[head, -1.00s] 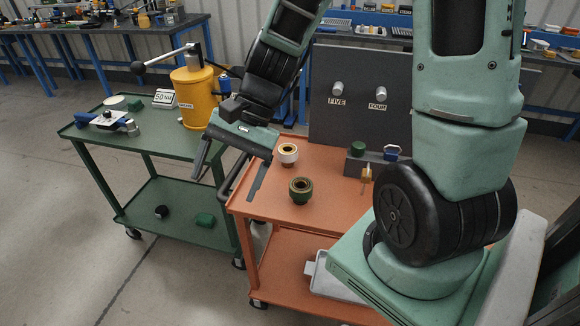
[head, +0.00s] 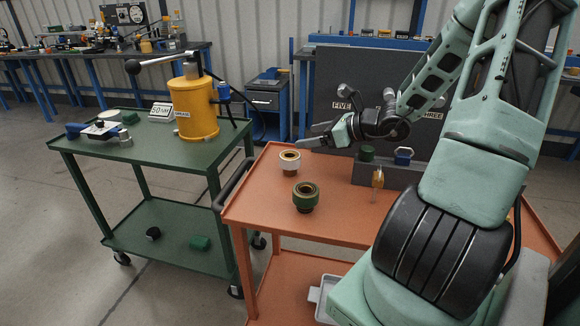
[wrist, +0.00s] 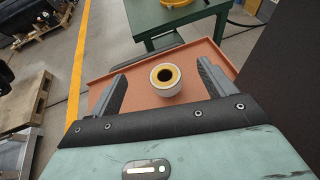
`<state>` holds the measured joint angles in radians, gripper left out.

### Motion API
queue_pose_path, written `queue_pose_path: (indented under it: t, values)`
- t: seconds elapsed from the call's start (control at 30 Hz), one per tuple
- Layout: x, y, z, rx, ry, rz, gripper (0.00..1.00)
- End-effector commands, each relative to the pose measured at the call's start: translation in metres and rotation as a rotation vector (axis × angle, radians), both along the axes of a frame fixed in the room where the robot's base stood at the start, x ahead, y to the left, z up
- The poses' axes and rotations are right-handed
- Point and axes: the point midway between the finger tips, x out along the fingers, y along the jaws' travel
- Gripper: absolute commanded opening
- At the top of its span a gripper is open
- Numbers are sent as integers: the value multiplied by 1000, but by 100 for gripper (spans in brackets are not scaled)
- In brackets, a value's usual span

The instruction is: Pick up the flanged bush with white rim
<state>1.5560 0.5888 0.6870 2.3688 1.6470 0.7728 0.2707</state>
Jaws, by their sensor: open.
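The flanged bush with white rim (head: 289,161) stands upright on the orange trolley top, near its left back corner. In the wrist view the same bush (wrist: 166,80) shows its white ring, golden inside and dark bore, and appears between the two fingers. My gripper (head: 312,141) is open and empty, to the right of and behind the bush in the head view, apart from it and seemingly higher. Its fingers (wrist: 162,72) are spread wide in the wrist view. A similar bush with a green rim (head: 305,198) stands nearer the front.
The orange trolley (head: 340,225) has a dark upright panel (head: 335,75) with labelled pegs at its back. A grey block (head: 372,174) holding green and blue parts and a brass piece (head: 377,178) stand right of the bushes. A green trolley (head: 150,150) with a yellow cylinder (head: 193,108) is left.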

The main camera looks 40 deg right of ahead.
Motion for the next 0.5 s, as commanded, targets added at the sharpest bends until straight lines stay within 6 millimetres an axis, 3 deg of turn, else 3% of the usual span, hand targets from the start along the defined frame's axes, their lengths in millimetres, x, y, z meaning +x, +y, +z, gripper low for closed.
queue_pose_path:
  t: [0.1, 0.3, 0.5]
  values:
    - [0, 1, -30, 6, 1, 2, 83]
    - [0, 1, -62, 3, 1, 3, 83]
    - [13, 6, -65, -1, 0, 5, 83]
